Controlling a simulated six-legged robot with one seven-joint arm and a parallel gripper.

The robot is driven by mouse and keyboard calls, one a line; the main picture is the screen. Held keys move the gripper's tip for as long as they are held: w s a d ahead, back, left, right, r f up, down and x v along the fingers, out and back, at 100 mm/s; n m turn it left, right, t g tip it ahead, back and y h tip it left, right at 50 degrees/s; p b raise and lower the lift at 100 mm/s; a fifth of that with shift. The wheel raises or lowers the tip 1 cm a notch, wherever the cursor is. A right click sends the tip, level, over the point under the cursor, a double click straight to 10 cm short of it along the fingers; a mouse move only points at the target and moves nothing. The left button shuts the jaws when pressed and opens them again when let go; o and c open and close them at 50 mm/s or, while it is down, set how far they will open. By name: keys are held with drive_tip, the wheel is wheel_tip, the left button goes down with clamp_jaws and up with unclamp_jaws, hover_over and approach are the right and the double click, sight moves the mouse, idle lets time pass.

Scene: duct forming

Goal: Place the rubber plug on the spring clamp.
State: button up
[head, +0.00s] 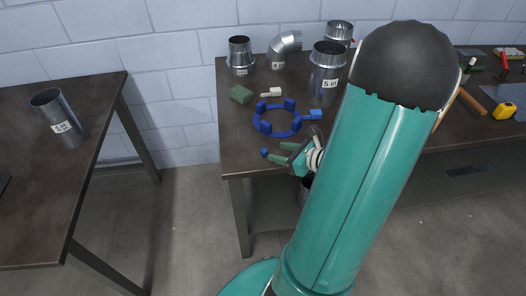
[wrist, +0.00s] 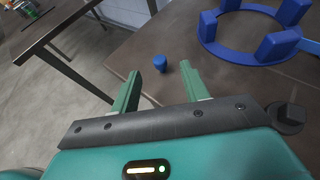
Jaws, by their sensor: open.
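A small blue piece (head: 264,152), which looks like the rubber plug, sits near the front left corner of the workbench. In the wrist view the blue piece (wrist: 160,64) shows between the tips of my two green fingers, slightly beyond them. My gripper (head: 277,151) is open and empty, low over the bench's front edge, and its fingers point at the blue piece. It also shows in the wrist view (wrist: 161,74). I cannot make out the spring clamp for certain; my arm hides part of the bench.
A blue ring with upright blocks (head: 277,121) lies just behind the blue piece. A green block (head: 241,94) and metal duct pieces (head: 326,72) stand farther back. A yellow tape measure (head: 504,110) lies at the right. A second table (head: 92,98) with a duct piece stands left, across a gap.

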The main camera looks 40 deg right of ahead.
sight(265, 150)
drive_tip(key=x, duration=0.7)
drive_tip(key=shift+a+f, duration=0.15)
drive_tip(key=shift+f, duration=0.1)
clamp_jaws()
